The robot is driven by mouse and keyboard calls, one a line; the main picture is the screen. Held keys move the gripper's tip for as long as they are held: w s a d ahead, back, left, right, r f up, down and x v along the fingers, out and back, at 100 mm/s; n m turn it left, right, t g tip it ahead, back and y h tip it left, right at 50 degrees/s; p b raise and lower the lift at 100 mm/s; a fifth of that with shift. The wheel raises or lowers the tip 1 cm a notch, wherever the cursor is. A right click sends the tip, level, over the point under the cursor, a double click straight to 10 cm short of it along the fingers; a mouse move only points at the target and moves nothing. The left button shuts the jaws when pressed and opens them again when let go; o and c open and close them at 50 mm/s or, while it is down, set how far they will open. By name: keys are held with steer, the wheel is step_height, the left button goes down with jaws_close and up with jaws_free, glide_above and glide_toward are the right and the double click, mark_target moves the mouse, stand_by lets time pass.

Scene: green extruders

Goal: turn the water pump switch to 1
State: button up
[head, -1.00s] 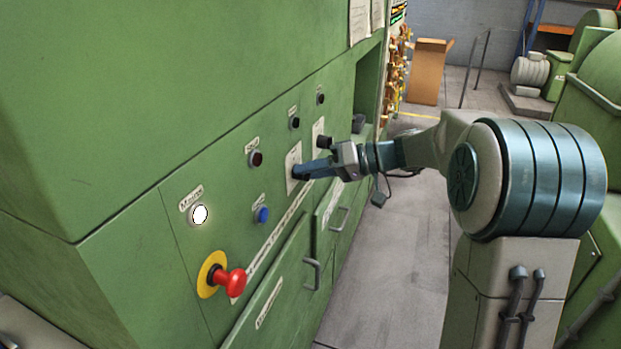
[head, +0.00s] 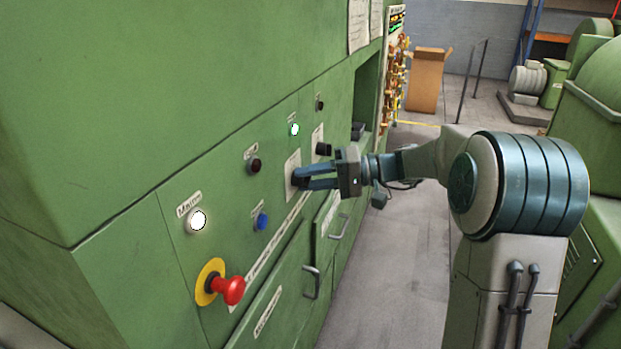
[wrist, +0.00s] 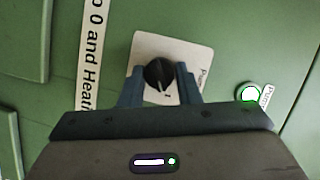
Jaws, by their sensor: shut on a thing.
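The water pump switch is a black rotary knob (wrist: 158,73) on a white plate (wrist: 190,46) in the wrist view. Its white pointer line faces the bottom of that picture, close to a small mark on the plate. My gripper (head: 298,178) is shut on the knob, with one finger on each side of it. In the head view the fingers hide most of the knob, and part of the white plate (head: 292,164) shows. The lamp labelled as pump (wrist: 249,92) is lit, and it glows green in the head view (head: 294,129).
Drawer handles (head: 312,281) stick out below.

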steer(key=o, duration=1)
steer(key=shift+c, duration=0.2)
steer(key=d+r+b, duration=0.1)
steer(key=d+r, duration=0.1)
steer(key=d, duration=1.1)
steer(key=shift+d+b, duration=0.3)
steer(key=shift+d, duration=0.05)
